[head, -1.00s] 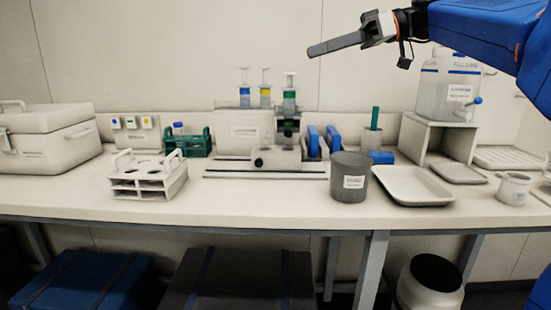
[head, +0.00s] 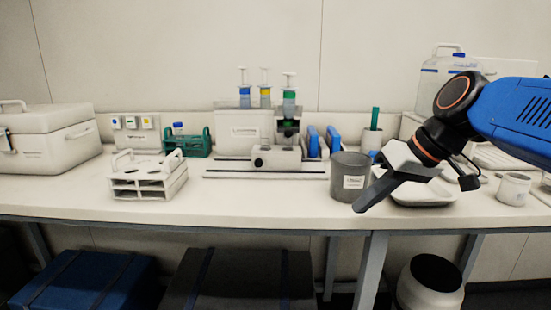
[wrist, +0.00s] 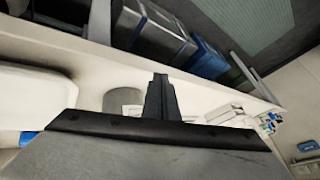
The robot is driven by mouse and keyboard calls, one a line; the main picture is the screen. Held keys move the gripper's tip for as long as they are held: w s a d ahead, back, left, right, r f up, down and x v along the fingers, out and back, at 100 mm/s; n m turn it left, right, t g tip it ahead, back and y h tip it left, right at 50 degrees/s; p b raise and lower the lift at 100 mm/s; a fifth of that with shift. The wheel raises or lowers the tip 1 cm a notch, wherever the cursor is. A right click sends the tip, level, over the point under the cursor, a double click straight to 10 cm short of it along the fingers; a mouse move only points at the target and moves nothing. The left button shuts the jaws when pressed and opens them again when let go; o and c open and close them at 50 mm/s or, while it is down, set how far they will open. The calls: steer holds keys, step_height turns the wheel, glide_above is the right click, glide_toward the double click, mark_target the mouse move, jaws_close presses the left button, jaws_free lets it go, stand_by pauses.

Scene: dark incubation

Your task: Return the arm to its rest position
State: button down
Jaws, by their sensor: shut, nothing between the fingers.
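My gripper (head: 376,192) is at the right of the head view, its shut fingers pointing down and to the left in front of the white tray and just right of the grey beaker. The fingers are together and hold nothing. In the wrist view my gripper (wrist: 160,82) shows as a dark shut pair of fingers at the centre. My blue arm reaches in from the right edge and hides part of the bench's right side.
The grey beaker (head: 350,178) stands close to my fingers. The white tray (head: 425,198) is partly hidden behind my gripper. A white mug (head: 514,188) stands at right. A white tube rack (head: 148,182) stands at left. The bench front (head: 250,208) is clear.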

steer(key=s+d+f+m+h, duration=0.2)
steer(key=s+d+f, duration=0.3)
steer(key=f, duration=0.5)
steer(key=s+d+f+m+h, duration=0.2)
steer(key=s+d+f+h, duration=0.1)
steer(key=s+d+f, duration=0.2)
step_height(320, 180, down, 5)
steer(key=s, duration=0.2)
steer(key=shift+s+d+t+h, duration=0.15)
steer(key=shift+s+t+h, duration=0.15)
steer(key=shift+s+t, duration=0.1)
